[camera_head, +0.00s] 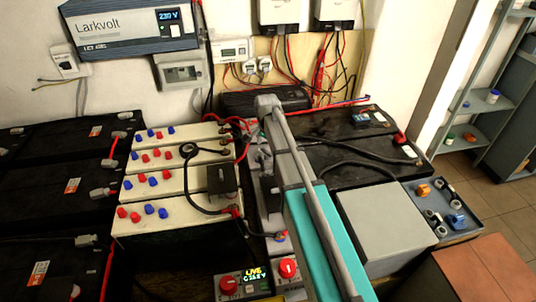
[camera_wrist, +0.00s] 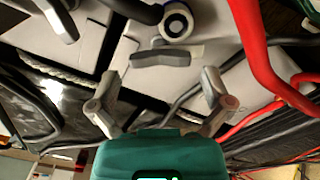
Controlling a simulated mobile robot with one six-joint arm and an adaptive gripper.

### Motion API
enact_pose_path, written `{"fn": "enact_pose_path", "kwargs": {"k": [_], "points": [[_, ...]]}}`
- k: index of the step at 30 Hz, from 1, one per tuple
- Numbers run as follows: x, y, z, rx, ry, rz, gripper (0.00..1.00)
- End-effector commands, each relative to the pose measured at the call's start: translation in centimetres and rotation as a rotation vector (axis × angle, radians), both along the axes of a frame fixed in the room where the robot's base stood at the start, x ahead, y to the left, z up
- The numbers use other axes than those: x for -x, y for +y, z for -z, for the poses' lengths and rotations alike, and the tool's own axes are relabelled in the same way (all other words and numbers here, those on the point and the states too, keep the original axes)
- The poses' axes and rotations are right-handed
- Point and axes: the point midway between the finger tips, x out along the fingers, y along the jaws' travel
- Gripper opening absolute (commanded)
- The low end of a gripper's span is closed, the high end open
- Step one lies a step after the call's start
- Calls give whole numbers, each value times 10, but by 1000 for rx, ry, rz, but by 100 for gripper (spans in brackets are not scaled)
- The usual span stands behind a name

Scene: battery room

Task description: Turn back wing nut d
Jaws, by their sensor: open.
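My gripper (camera_wrist: 160,84) is open, with its two grey fingers spread in the wrist view. A grey wing nut (camera_wrist: 165,57) lies just beyond the fingertips, roughly centred between them, with its wings running left to right. The fingers appear clear of it. A second grey wing-shaped part (camera_wrist: 57,20) shows at the upper left. No letter is legible, so I cannot tell which is wing nut d. In the head view my arm covers the narrow strip between the batteries, and the gripper's fingers cannot be made out there.
A red cable (camera_wrist: 262,65) passes close on the right in the wrist view. A dark round-ended cable (camera_wrist: 177,20) lies just beyond the central wing nut. In the head view, white batteries (camera_head: 178,213) stand left of my arm, and a grey box (camera_head: 385,220) stands right.

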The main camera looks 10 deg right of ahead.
Motion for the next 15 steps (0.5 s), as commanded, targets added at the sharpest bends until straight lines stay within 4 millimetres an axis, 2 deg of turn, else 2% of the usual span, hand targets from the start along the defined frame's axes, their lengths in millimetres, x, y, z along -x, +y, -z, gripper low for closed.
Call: {"fn": "enact_pose_path", "kwargs": {"k": [1,6,15], "points": [[0,0,7,0,0,0,100],[0,0,14,0,0,0,100],[0,1,17,0,0,-1,100]]}}
